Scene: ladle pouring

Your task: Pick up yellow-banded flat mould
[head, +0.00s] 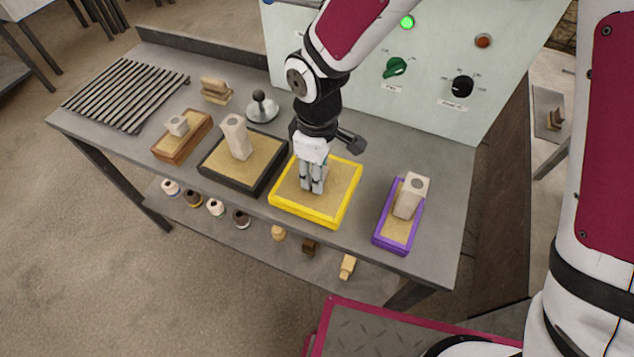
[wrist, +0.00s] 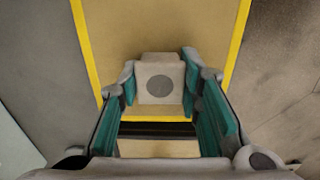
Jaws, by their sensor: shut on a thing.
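The yellow-banded flat mould (head: 344,190) is a square of sandy material with a bright yellow rim, towards the front of the grey bench. Its yellow edge and sandy top also fill much of the wrist view (wrist: 160,28). A pale block with a grey round spot (wrist: 160,82) stands up from the mould. My gripper (head: 313,185) is over the mould, with its fingers shut on two sides of this block. In the head view the fingers hide most of the block. I cannot tell whether the mould is clear of the bench.
On the bench (head: 290,228), a purple-banded mould (head: 397,233) stands to the right, and black-banded (head: 217,168) and brown (head: 180,148) moulds to the left. A slatted rack (head: 125,95) lies far left. A control panel (head: 440,115) rises behind. Small pieces sit on the lower shelf.

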